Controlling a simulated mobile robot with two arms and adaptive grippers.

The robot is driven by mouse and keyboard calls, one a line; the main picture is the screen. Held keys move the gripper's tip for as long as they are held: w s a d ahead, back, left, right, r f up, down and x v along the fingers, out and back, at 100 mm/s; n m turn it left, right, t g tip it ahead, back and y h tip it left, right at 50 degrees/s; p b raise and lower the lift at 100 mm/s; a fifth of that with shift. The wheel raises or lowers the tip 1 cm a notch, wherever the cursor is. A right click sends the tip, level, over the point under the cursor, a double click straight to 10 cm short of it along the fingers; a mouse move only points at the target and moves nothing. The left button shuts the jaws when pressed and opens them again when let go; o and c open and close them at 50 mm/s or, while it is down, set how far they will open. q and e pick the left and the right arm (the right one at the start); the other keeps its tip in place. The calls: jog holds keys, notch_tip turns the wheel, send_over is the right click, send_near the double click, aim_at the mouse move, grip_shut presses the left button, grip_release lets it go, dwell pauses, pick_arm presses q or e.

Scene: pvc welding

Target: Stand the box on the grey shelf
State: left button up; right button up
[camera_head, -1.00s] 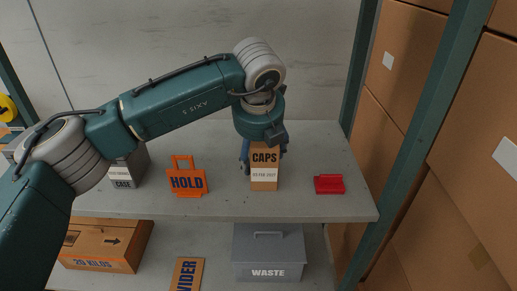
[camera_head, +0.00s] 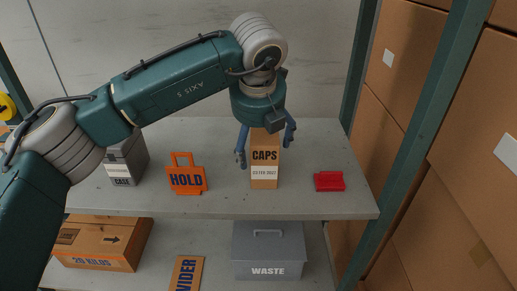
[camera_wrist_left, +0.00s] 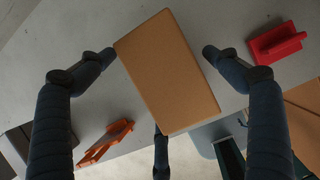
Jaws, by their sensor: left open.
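The brown box (camera_head: 264,160), labelled CAPS, stands upright on the grey shelf (camera_head: 220,205), between the orange HOLD sign and the red object. My left gripper (camera_head: 267,154) is above the box with its blue fingers spread on either side of it. In the left wrist view the box top (camera_wrist_left: 168,72) lies between the open fingers of the left gripper (camera_wrist_left: 158,52), with a gap to the right finger; the left fingertip is close to the box's edge. My right gripper is not in view.
An orange HOLD sign (camera_head: 187,178) stands left of the box and a grey case (camera_head: 125,163) farther left. A red object (camera_head: 329,181) lies to the right. A green post (camera_head: 420,150) bounds the right.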

pick_arm(q)
jog(key=b+v, duration=0.1)
jog(key=v, duration=0.8)
jog(key=shift+c, duration=0.3)
dwell(0.8)
